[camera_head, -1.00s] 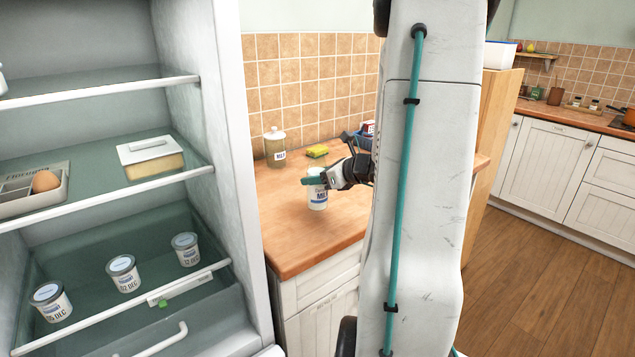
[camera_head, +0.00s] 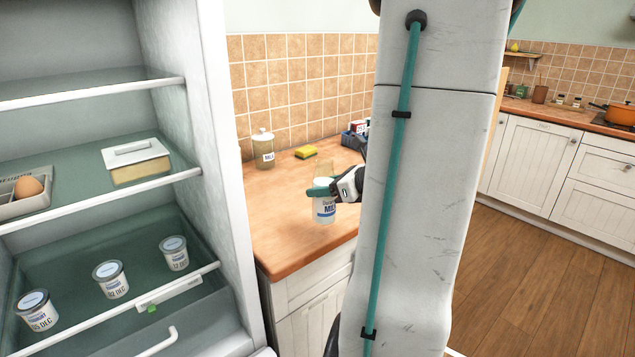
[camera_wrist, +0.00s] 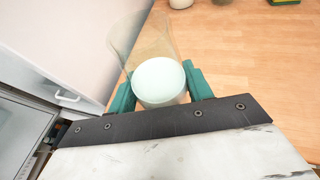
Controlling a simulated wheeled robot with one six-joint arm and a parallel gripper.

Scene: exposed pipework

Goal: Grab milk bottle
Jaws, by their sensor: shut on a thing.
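The milk bottle (camera_head: 324,207) is a clear bottle with a white lower part and a "MILK" label, upright at the counter's front edge in the head view. In the wrist view its white contents (camera_wrist: 158,80) show between the green fingers. My gripper (camera_head: 322,190) is shut on the bottle around its middle. In the wrist view my gripper (camera_wrist: 163,88) has one finger on each side of it. I cannot tell whether the bottle's base touches the counter.
An open fridge (camera_head: 212,150) stands left of the counter (camera_head: 280,215), with yogurt cups (camera_head: 110,279), a butter dish (camera_head: 137,160) and an egg (camera_head: 28,187). Open floor (camera_head: 520,270) lies to the right.

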